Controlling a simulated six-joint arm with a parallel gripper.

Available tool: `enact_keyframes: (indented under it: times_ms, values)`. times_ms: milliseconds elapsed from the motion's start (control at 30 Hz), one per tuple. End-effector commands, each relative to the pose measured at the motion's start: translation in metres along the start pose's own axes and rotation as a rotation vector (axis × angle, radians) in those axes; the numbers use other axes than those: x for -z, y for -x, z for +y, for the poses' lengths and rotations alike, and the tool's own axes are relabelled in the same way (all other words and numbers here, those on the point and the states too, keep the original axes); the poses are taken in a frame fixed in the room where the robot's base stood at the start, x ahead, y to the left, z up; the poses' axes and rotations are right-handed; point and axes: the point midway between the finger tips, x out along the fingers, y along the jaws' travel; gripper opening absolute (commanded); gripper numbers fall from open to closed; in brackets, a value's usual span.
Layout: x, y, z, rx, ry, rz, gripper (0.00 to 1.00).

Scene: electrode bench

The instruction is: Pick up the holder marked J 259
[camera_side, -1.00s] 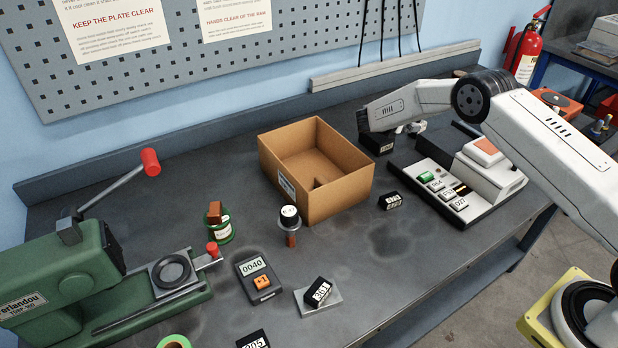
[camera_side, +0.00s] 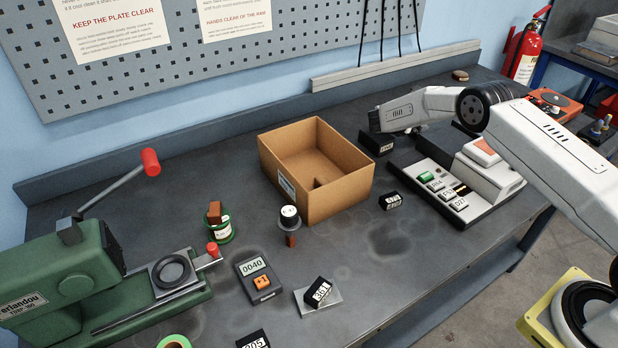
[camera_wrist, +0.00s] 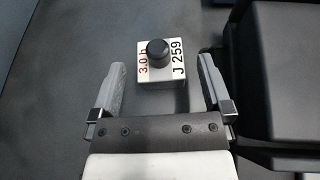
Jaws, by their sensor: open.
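The holder marked J 259 (camera_wrist: 175,82) shows in the wrist view as a small block with a white top and a round black knob in its middle. It also carries red lettering, 3.0 h. My gripper (camera_wrist: 163,74) is open, with one finger on each side of the holder in this view and a gap to both. I cannot tell how far above it the fingers are. In the side view my wrist is over the back right of the bench, and the fingers are mostly hidden.
A dark device stands close to the right finger (camera_wrist: 278,70). An open cardboard box (camera_side: 345,196) is left of my wrist. A button console (camera_side: 442,186) is on the right. Other labelled blocks (camera_side: 391,201) (camera_side: 320,291) lie further forward. A green press (camera_side: 75,285) fills the front left.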

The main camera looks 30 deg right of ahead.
Motion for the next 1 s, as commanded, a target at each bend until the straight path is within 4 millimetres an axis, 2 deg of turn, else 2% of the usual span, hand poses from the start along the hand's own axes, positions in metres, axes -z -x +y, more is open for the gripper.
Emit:
enact_keyframes:
  times_ms: [100, 300, 833, 867, 1000]
  values:
    - [0.000, -0.015, -0.001, 0.001, 0.000, 0.001, 1.00]
    - [0.000, -0.028, -0.001, 0.000, 0.001, 0.001, 1.00]
    - [0.000, -0.029, -0.001, 0.000, 0.001, 0.001, 1.00]
    - [0.000, -0.029, -0.001, 0.000, 0.001, 0.001, 0.94]
    - [0.000, -0.029, -0.001, 0.000, 0.001, 0.001, 0.49]
